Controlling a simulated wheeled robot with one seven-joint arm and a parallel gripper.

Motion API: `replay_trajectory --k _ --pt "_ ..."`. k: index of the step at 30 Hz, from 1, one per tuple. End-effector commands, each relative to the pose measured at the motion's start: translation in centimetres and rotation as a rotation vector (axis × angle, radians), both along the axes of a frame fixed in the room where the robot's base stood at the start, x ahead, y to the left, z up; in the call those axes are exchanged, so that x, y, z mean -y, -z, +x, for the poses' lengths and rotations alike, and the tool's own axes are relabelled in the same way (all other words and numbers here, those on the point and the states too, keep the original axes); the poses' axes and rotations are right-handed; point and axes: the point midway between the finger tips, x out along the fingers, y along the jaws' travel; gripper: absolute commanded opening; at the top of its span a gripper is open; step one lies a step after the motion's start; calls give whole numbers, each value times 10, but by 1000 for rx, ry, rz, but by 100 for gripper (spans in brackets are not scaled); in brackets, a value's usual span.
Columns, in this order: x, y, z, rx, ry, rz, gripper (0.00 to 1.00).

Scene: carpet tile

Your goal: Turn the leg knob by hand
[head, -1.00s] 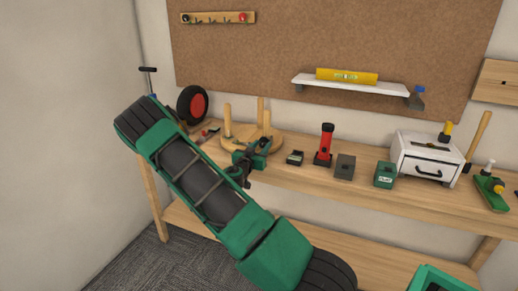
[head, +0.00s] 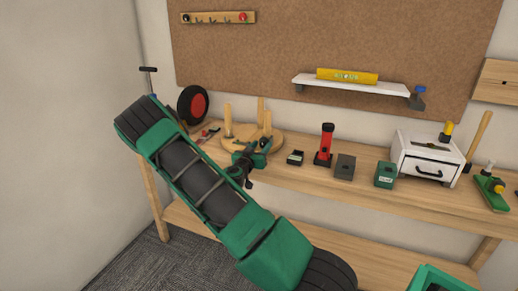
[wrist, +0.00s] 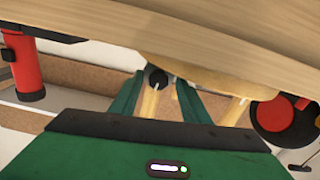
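A round wooden stool seat (head: 275,148) lies on the workbench with its wooden legs (head: 228,120) pointing up. The wrist view shows it upside down, with the seat (wrist: 210,72) and pale legs (wrist: 150,102). A dark round knob (wrist: 157,78) sits by one leg, between my two green fingers in that view. My gripper (wrist: 160,82) is open, its fingers on either side of the knob with narrow gaps visible. In the head view my gripper (head: 257,150) is at the front edge of the stool. I cannot make out the knob clearly there.
A red flashlight (head: 326,142), a grey block (head: 345,167) and a green box (head: 385,175) stand right of the stool. A white drawer unit (head: 425,157) is farther right. A red-hubbed wheel (head: 193,105) stands behind left. A shelf (head: 350,86) hangs above.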

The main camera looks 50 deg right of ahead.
Motion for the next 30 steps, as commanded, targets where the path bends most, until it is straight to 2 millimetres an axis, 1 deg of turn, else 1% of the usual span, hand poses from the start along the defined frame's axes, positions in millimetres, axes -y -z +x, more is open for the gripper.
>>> replay_trajectory --k 5,8,11,18,21,25,30 --pt "-1 0 -1 0 1 0 42" --pt "-7 1 -3 -2 0 1 42" --pt "-20 0 -7 -2 -2 0 42" --pt "-62 1 -24 -3 -3 0 42" --pt "-78 1 -31 -4 -3 1 42" --pt "-92 1 -36 -2 -1 0 42" --pt "-99 1 -40 -2 0 0 42"
